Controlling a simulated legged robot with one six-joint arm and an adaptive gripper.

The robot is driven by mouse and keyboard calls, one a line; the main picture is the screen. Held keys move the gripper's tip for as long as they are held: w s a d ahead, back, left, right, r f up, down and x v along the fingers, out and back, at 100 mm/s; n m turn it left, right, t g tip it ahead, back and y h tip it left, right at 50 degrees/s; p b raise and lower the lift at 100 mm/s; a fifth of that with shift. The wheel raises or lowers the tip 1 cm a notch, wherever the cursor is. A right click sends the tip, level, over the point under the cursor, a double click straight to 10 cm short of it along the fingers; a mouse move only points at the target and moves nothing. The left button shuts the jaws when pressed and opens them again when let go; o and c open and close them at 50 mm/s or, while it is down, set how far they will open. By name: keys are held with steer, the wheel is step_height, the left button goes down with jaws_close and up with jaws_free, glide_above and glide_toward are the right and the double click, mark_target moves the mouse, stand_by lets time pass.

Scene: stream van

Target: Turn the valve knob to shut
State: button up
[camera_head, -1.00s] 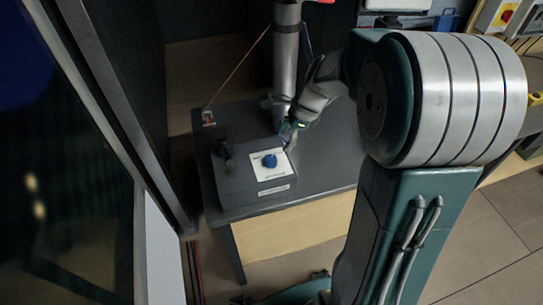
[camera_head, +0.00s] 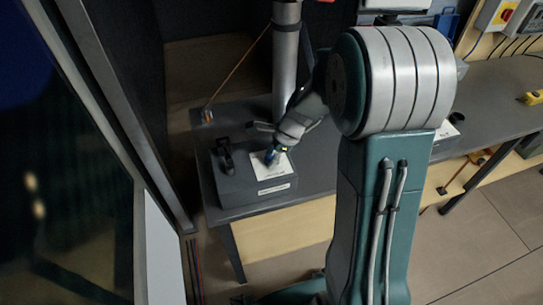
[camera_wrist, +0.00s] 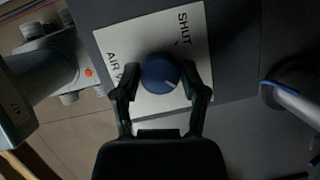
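The blue valve knob (camera_wrist: 161,76) sits on a white label plate (camera_wrist: 111,39) printed "SHUT" and "AIR", with the rest of the text hidden. A light mark on the knob points toward the lower right in the wrist view, not at "SHUT". My gripper (camera_wrist: 160,82) is open, with one finger on each side of the knob; I cannot tell if they touch it. In the head view, my gripper (camera_head: 275,152) is over the plate (camera_head: 272,171) on the dark box (camera_head: 235,184) and mostly covers the knob.
The box stands on a dark table (camera_head: 213,120). A black fitting (camera_head: 225,153) rises from the box left of the plate. A grey vertical pipe (camera_head: 285,60) stands behind the box. A dark bench (camera_head: 495,95) runs along the right.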

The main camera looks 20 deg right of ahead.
steer(key=shift+c, duration=1.4)
steer(key=shift+n, duration=0.3)
steer(key=n+g, duration=0.1)
steer(key=n, duration=0.2)
steer(key=shift+w+n+g, duration=0.1)
steer(key=shift+n+g, duration=0.2)
steer(key=n, duration=0.2)
steer(key=n+g, duration=0.1)
steer(key=n, duration=0.1)
steer(key=shift+w+n+g, duration=0.1)
steer(key=shift+n+g, duration=0.2)
steer(key=n, duration=0.2)
steer(key=n+g+h, duration=0.1)
steer(key=n, duration=0.1)
steer(key=shift+n+h, duration=0.3)
steer(key=shift+w+a+n+g+h, duration=0.1)
steer(key=shift+n+g+h, duration=0.25)
steer(key=shift+n, duration=0.75)
steer(key=shift+n+g+h, duration=0.25)
steer(key=shift+n+h, duration=0.1)
steer(key=shift+n, duration=0.75)
